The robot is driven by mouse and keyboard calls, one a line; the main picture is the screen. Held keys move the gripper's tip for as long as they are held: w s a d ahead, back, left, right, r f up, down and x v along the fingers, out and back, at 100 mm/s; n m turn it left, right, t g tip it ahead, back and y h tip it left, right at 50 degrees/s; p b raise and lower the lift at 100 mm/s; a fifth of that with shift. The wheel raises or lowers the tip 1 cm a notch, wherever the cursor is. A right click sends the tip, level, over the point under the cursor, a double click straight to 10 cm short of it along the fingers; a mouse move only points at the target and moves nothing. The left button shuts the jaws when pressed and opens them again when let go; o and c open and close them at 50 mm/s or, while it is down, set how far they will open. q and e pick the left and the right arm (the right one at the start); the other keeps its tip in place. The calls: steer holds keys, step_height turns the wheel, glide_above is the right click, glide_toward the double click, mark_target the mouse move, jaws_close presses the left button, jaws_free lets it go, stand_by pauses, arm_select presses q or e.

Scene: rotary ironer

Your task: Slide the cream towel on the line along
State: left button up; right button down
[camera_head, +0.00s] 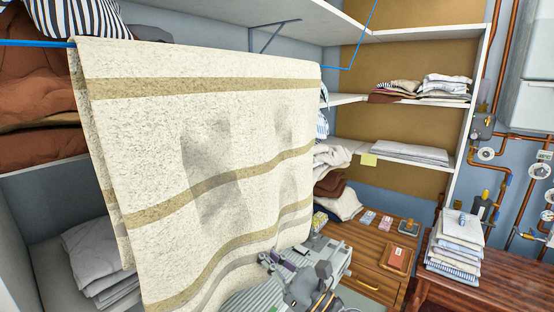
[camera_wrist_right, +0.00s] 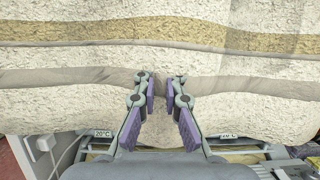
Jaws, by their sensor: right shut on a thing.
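The cream towel (camera_head: 215,130) with tan stripes hangs over the blue line (camera_head: 30,43) and fills the left and middle of the head view. It also fills the upper part of the right wrist view (camera_wrist_right: 220,105), with tan and grey bands across it. My right gripper (camera_head: 272,258) is at the towel's lower right edge in the head view. In the right wrist view its two purple-padded fingers (camera_wrist_right: 161,88) are shut on the towel near its lower hem, with cloth between them. My left gripper is not in view.
Shelves with folded linen (camera_head: 408,153) stand behind, right of the towel. A wooden cabinet (camera_head: 360,250) with small items and a bench with a stack of folded cloths (camera_head: 455,250) are at the right. Brown bedding (camera_head: 35,95) lies on the left shelf. Copper pipes run along the right wall.

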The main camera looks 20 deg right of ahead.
steer(key=shift+s+a, duration=0.45)
steer(key=shift+a, duration=0.1)
